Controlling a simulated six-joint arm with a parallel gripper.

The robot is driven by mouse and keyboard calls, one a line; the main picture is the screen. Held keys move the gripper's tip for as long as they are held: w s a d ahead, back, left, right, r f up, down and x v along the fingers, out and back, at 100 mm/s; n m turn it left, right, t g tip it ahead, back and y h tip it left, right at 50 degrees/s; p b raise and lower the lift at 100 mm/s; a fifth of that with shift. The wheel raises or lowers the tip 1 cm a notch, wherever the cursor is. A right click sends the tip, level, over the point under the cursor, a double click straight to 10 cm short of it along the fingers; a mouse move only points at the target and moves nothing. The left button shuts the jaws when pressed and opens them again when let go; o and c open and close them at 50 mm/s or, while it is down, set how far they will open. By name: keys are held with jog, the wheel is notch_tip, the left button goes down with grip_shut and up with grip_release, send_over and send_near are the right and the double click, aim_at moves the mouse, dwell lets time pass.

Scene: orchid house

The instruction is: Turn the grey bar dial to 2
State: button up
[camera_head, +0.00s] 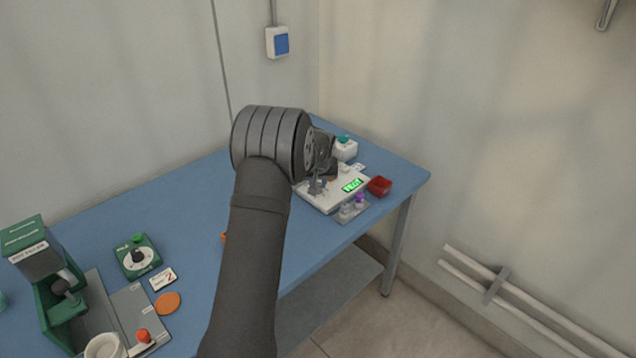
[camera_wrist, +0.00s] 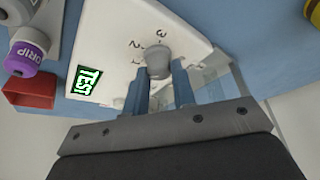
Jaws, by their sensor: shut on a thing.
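The grey bar dial (camera_wrist: 158,58) is on a white panel (camera_wrist: 120,30) with the numbers 3, 2 and 1 printed beside it. My gripper (camera_wrist: 161,74) is shut on the dial, with one finger on each side of it. Which number the dial points at cannot be told, as the fingers partly cover it. A green display (camera_wrist: 88,80) on the panel reads TEST. In the camera_head view the white device (camera_head: 322,200) stands at the table's right end, and my gripper (camera_head: 318,184) is over it, hiding the dial.
A red bin (camera_head: 379,186) and purple-capped bottle (camera_head: 359,199) stand close to the device. A white box with a green button (camera_head: 345,147) is behind it. A green dial box (camera_head: 137,256) and green press (camera_head: 45,270) are at the left. The table's (camera_head: 185,200) back middle is clear.

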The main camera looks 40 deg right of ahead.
jog(key=m, duration=0.2)
jog(key=m+g+h, duration=0.1)
jog(key=m, duration=0.1)
jog(key=shift+w+a+g, duration=0.1)
jog(key=shift+w+g, duration=0.05)
jog(key=shift+g, duration=0.15)
jog(key=shift+m+g+h, duration=0.3)
jog(key=shift+m+g, duration=0.4)
jog(key=shift+m, duration=1.5)
jog(key=o, duration=1)
jog(key=shift+r, duration=0.1)
jog(key=w+v, duration=0.1)
jog(key=v, duration=1.6)
jog(key=shift+s+a, duration=0.15)
jog(key=shift+s, duration=0.25)
